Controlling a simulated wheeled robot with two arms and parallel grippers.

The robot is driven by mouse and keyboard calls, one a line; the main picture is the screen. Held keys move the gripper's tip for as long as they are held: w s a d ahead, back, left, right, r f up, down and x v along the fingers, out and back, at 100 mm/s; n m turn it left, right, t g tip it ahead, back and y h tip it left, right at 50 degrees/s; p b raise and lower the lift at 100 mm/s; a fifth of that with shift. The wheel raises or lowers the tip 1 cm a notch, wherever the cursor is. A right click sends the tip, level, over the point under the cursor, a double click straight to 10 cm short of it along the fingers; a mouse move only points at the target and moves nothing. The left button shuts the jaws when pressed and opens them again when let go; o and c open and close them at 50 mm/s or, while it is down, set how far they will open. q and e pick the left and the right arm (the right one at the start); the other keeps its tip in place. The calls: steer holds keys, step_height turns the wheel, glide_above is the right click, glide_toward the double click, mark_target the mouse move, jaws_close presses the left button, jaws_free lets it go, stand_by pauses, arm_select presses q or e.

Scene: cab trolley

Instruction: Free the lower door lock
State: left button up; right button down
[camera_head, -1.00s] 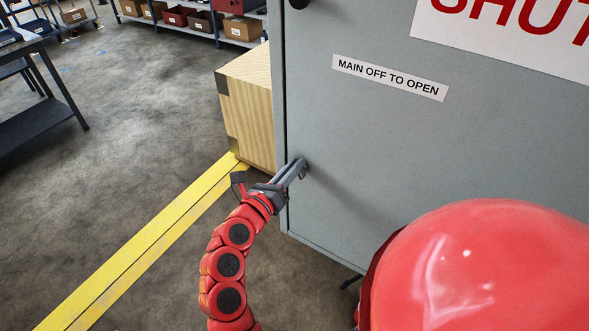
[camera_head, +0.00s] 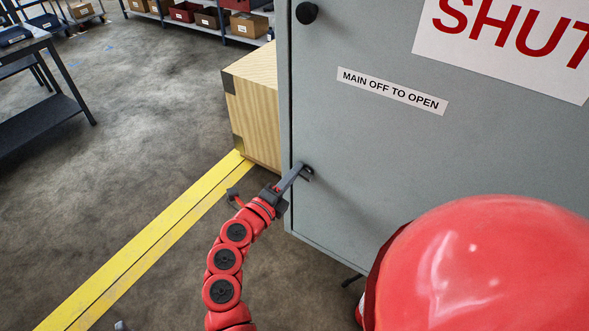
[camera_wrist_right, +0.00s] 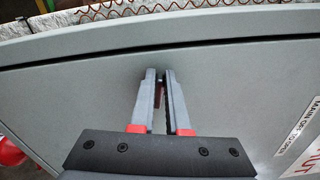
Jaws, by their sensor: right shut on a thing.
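The grey cabinet door (camera_head: 400,150) carries a round black upper knob (camera_head: 307,13) near its top left edge. My right gripper (camera_head: 304,172) is at the lower left edge of the door, its fingertips at the door face. In the right wrist view the fingers (camera_wrist_right: 159,82) are close together, with a small dark thing between their tips, near the door's edge seam. The lower lock is mostly hidden by the fingers; a dark bit shows at their tips in the head view. My left gripper is not in view.
A label reading "MAIN OFF TO OPEN" (camera_head: 392,91) and a sign reading "SHUT" (camera_head: 500,45) are on the door. A wooden crate (camera_head: 257,110) stands left of the cabinet. A yellow floor line (camera_head: 140,245) runs past it. A dark table (camera_head: 45,115) stands far left.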

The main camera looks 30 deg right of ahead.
steer(key=shift+f+n+p, duration=0.15)
steer(key=shift+n+p, duration=0.25)
steer(key=shift+n, duration=0.7)
steer(key=shift+f, duration=0.1)
steer(key=c, duration=0.9)
jaws_free()
